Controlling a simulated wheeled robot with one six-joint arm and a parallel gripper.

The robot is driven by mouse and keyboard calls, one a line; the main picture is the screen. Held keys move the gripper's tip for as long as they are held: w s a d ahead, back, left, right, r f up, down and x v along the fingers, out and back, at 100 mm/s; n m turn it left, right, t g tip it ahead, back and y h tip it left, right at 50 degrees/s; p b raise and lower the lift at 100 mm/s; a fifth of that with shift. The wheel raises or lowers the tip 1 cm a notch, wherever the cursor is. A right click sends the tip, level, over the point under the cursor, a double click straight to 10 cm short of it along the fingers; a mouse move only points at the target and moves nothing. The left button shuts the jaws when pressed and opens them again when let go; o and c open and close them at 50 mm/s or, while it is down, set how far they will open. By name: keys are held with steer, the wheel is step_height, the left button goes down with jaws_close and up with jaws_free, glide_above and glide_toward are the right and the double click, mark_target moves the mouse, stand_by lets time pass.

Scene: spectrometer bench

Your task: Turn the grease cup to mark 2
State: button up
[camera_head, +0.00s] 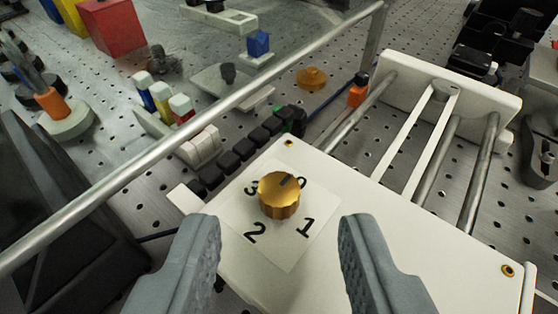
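The grease cup (279,196) is a gold, ribbed knob standing on a white dial plate (281,243). The plate carries the marks 0, 1, 2 and 3 around the knob. The dark line on the knob's top points up and right, toward the 0. Mark 2 is at the knob's lower left and mark 1 at its lower right. My gripper (282,240) is open, with one grey finger on each side at the bottom of the view. The fingers are nearer the camera than the knob and do not touch it. Nothing is between them.
A metal rail (215,128) runs diagonally across the view, behind and left of the knob. A white block with rods (440,85) stands at the upper right. Black blocks (240,148) line the panel's far side. The white panel (425,235) is clear right of the dial.

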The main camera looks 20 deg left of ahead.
mark_target(279, 197)
steer(key=shift+x, duration=1.45)
jaws_close()
steer(key=shift+a, duration=0.1)
steer(key=shift+m+t+h, duration=0.3)
steer(key=shift+m+h, duration=0.5)
steer(key=shift+h, duration=0.1)
